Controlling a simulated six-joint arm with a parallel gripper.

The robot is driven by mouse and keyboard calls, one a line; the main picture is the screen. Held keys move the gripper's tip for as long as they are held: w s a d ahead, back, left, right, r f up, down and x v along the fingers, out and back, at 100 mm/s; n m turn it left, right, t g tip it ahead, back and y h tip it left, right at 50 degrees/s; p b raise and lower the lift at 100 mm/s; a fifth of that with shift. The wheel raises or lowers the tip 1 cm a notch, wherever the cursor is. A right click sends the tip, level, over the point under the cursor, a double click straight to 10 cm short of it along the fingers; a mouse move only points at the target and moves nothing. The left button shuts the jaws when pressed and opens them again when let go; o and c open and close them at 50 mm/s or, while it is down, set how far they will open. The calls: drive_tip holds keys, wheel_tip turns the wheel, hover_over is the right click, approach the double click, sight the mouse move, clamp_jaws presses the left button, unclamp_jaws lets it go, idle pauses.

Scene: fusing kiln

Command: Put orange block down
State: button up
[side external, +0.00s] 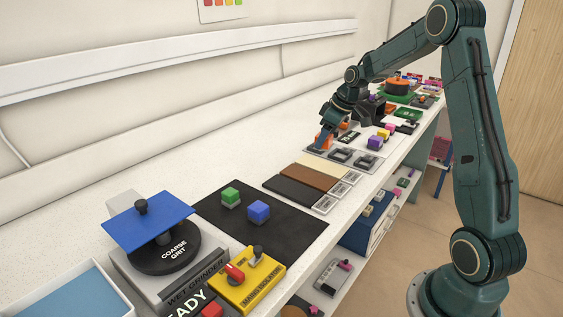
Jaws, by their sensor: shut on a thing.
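My gripper (325,134) is at the far part of the bench, pointing down, shut on what looks like the orange block (323,143). The block is small in view and partly covered by the fingers. It is over or at the left end of a light grey plate with dark square recesses (368,161). I cannot tell whether the block touches the surface.
A purple block (375,142) stands right of my gripper. Cream, brown and dark strips (308,177) lie nearer. A black mat (285,235) holds a green block (231,195) and a blue block (259,210). A wet grinder (164,250) and yellow isolator box (247,281) stand in front.

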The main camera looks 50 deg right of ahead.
drive_tip(key=s+a+r+n+g+y, duration=0.1)
drive_tip(key=s+a+r+n, duration=0.2)
drive_tip(key=a, duration=0.6)
drive_tip(key=s+a+r+n+g+y, duration=0.1)
drive_tip(key=s+a+r+n+g, duration=0.1)
drive_tip(key=a+n, duration=0.5)
drive_tip(key=s+a+r+n+g+y, duration=0.1)
drive_tip(key=s+a+r+n, duration=0.2)
drive_tip(key=a, duration=0.9)
wheel_tip(320, 180, up, 3)
drive_tip(key=n, duration=0.2)
drive_tip(key=shift+s+a+r+n, duration=0.15)
drive_tip(key=shift+s+n, duration=0.25)
wheel_tip(320, 180, down, 16)
drive_tip(key=shift+r, duration=0.1)
drive_tip(key=shift+f, duration=2.1)
drive_tip(key=shift+f, duration=0.1)
